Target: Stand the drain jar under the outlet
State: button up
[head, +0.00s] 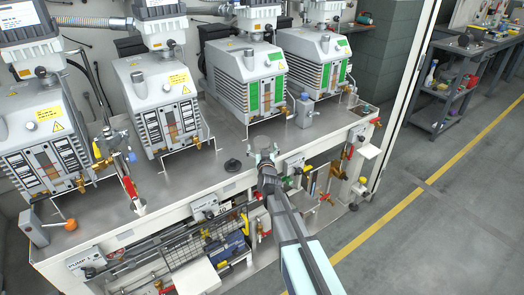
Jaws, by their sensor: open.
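Two more pumps stand at the left (155,95), (45,140). A black knob-like piece (232,164) is on the bench left of my gripper. A red-handled fitting (130,185) and an orange-knobbed lever (70,225) are further left. Bare bench top (190,185) shows between.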

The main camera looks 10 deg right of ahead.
jog(key=shift+w, duration=0.25)
jog(key=c, duration=1.4)
notch_tip(320, 180, up, 20)
jog(key=p, duration=1.1)
jog(key=s+r+n+y, duration=0.1)
jog(key=s+r, duration=0.8)
jog(key=s, duration=0.4)
jog(key=w+f+m+h, duration=0.1)
jog(key=w+f, duration=0.8)
jog(key=w, duration=0.4)
